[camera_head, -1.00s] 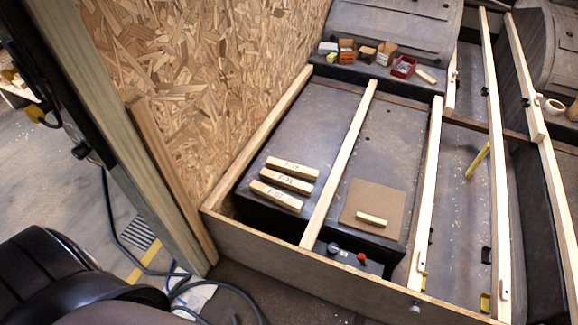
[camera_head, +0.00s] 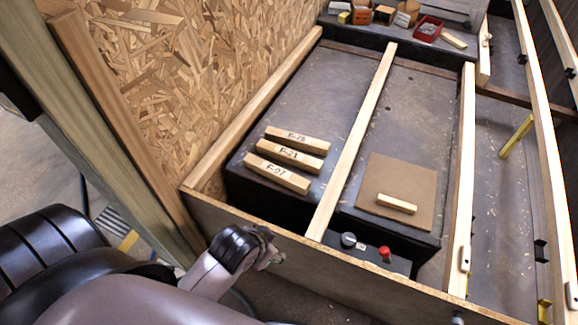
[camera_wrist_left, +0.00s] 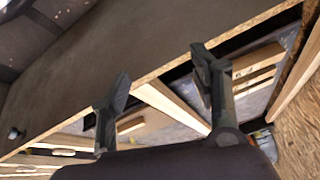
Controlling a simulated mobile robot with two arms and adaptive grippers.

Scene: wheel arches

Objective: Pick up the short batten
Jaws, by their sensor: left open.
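The short batten (camera_head: 397,203) is a small pale wooden piece lying flat on a brown square board (camera_head: 372,177), on the dark surface beyond the front wooden rail. It also shows in the left wrist view (camera_wrist_left: 131,126), just right of one finger. My left gripper (camera_head: 272,250) is near the front rail, to the left of and nearer than the batten. In the left wrist view the left gripper (camera_wrist_left: 160,78) has its two fingers spread wide with nothing between them held. My right gripper is not in view.
Three longer labelled battens (camera_head: 284,156) lie to the left on the dark surface. A long light slat (camera_head: 352,140) runs between them and the board. An OSB wall (camera_head: 190,70) stands left.

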